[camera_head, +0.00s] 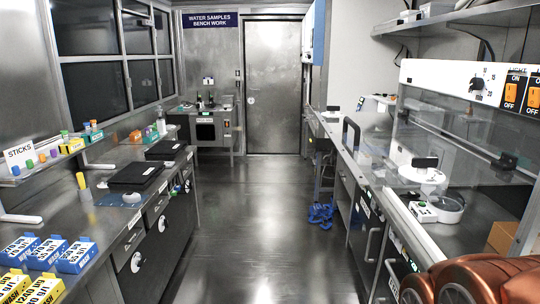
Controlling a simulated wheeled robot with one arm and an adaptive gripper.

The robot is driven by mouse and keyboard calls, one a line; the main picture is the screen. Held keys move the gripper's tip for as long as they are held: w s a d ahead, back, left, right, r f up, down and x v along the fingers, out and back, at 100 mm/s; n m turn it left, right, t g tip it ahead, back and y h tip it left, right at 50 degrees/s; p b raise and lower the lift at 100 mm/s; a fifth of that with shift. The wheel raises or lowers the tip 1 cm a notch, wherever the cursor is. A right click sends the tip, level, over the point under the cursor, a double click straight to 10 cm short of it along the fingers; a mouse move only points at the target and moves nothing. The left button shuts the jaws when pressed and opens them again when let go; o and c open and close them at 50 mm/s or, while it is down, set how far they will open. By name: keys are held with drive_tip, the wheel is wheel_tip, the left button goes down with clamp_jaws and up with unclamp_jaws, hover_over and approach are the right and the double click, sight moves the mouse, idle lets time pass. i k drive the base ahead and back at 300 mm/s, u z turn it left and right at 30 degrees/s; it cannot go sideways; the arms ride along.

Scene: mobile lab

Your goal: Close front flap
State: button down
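A hood with a white control panel (475,82) stands on the right bench. A clear pane (455,118), which looks like its front flap, hangs below the panel, with a dark bar (455,135) across it. I cannot tell for sure whether the flap is open or how far. A white round device (425,172) and a clear round dish (446,208) stand on the bench below the pane. My copper-coloured arm shows at the bottom right corner. My gripper is out of view.
The aisle floor (255,225) is clear between the benches, apart from a blue item (322,215) by the right bench. A cardboard box (502,237) sits at the right. The left bench (100,225) holds black flat devices (137,175) and blue and yellow boxes (77,256).

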sight(395, 137)
drive_tip(key=z, duration=0.4)
drive_tip(key=k, duration=0.5)
drive_tip(key=z, duration=0.45)
drive_tip(key=i, duration=0.5)
drive_tip(key=u, duration=1.1)
drive_tip(key=i, duration=0.75)
drive_tip(key=u, duration=0.85)
